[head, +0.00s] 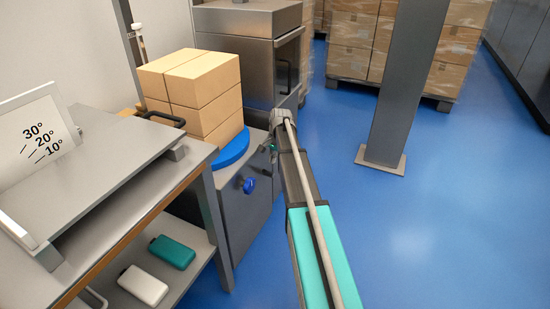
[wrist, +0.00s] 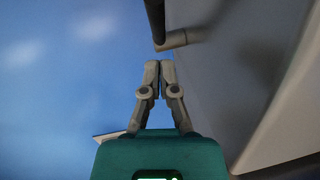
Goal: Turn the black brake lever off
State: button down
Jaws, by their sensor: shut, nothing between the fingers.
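In the wrist view a black bar (wrist: 155,20) comes in from the top edge and ends at a grey mount (wrist: 173,40) on a grey panel. It looks like the brake lever; its upper part is cut off. My gripper (wrist: 159,64) is shut and empty, its fingertips just below the bar's lower end in the picture. I cannot tell whether they touch it. In the head view my arm reaches past the grey cabinet (head: 240,222), and its end hides my fingers and whatever is behind them. I cannot make out the lever clearly there.
Boxes (head: 195,85) stand on a blue round plate (head: 233,150) on the grey cabinet, with a blue knob (head: 249,186) in front. A steel cabinet (head: 245,50) is behind. A grey post (head: 400,90) stands at right. Blue floor (head: 440,220) is clear on the right.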

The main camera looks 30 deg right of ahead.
aim_at(265, 172)
jog(key=shift+s+a+f+b, duration=0.2)
jog(key=shift+a+f+b, duration=0.05)
jog(key=shift+a+f, duration=0.2)
jog(key=shift+s+a+f+b, duration=0.2)
jog(key=shift+a+f+b, duration=0.1)
jog(key=shift+a, duration=0.15)
jog(key=shift+s+d, duration=0.2)
